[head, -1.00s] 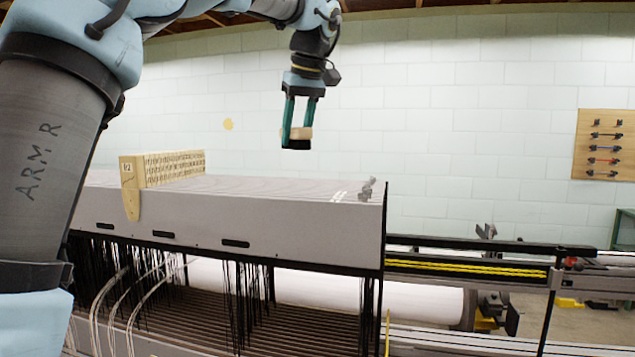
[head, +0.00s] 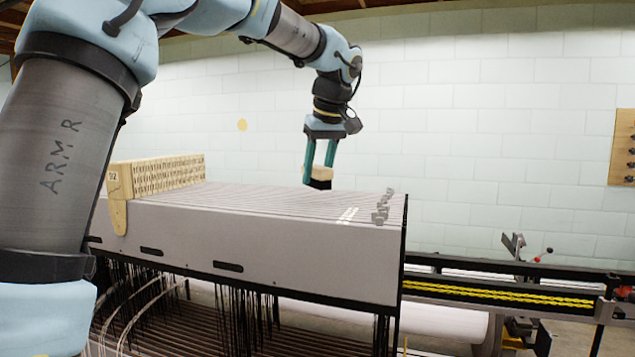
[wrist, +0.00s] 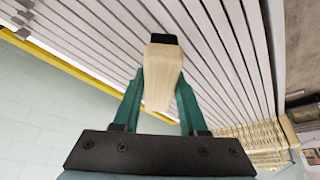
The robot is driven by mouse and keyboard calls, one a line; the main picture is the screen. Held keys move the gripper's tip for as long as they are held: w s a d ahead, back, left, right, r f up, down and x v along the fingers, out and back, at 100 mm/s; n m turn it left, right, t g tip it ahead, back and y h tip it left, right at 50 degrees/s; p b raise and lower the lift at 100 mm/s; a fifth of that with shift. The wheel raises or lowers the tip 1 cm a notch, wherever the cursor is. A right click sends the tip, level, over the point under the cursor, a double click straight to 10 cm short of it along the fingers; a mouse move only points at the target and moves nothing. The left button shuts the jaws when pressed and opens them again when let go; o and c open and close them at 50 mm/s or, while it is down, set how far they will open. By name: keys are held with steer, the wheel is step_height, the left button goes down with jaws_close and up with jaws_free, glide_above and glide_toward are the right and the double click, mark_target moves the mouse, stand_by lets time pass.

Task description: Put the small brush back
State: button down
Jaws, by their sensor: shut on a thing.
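My gripper (head: 319,176) points down above the far part of the grey slatted top of the loom (head: 270,245). It is shut on the small brush (head: 320,173), whose pale wooden body shows between the green fingers in the head view. In the wrist view the brush (wrist: 162,80) is a pale wooden block with a dark end, held between the fingers, with the slats behind it. In the head view the brush's lower end is close to the top's far edge; I cannot tell whether it touches.
Dark threads hang below. A tool board (head: 624,148) hangs on the right wall.

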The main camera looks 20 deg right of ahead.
steer(key=shift+f, duration=1.35)
steer(key=shift+f, duration=0.1)
steer(key=shift+c, duration=2.2)
jaws_free()
steer(key=b+v, duration=0.1)
steer(key=v, duration=1.1)
steer(key=shift+b, duration=0.3)
